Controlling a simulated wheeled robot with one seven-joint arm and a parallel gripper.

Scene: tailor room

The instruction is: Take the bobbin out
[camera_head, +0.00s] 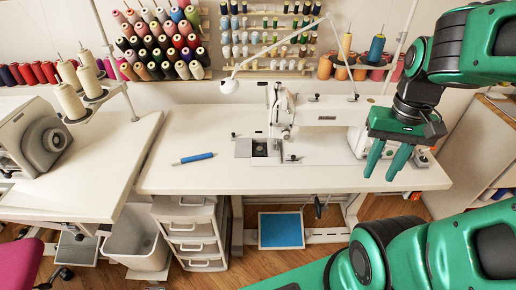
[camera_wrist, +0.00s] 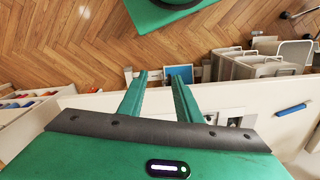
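The white sewing machine (camera_head: 325,110) stands on the middle table (camera_head: 220,176). Its needle plate area (camera_head: 243,148) has a dark square opening (camera_head: 259,148) below the head. I cannot make out a bobbin; the inside of the opening is too small and dark to tell. My green gripper (camera_head: 379,177) is right of the opening, above the table's right front part. Its two fingers are apart with nothing between them; the gap also shows in the wrist view (camera_wrist: 160,78). In that view part of the plate area shows behind the right finger.
A blue-handled tool (camera_head: 193,158) lies on the table left of the plate; it also shows in the wrist view (camera_wrist: 291,109). A thread stand (camera_head: 95,95) and a grey machine (camera_head: 38,135) are at the left. The table's front is mostly clear.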

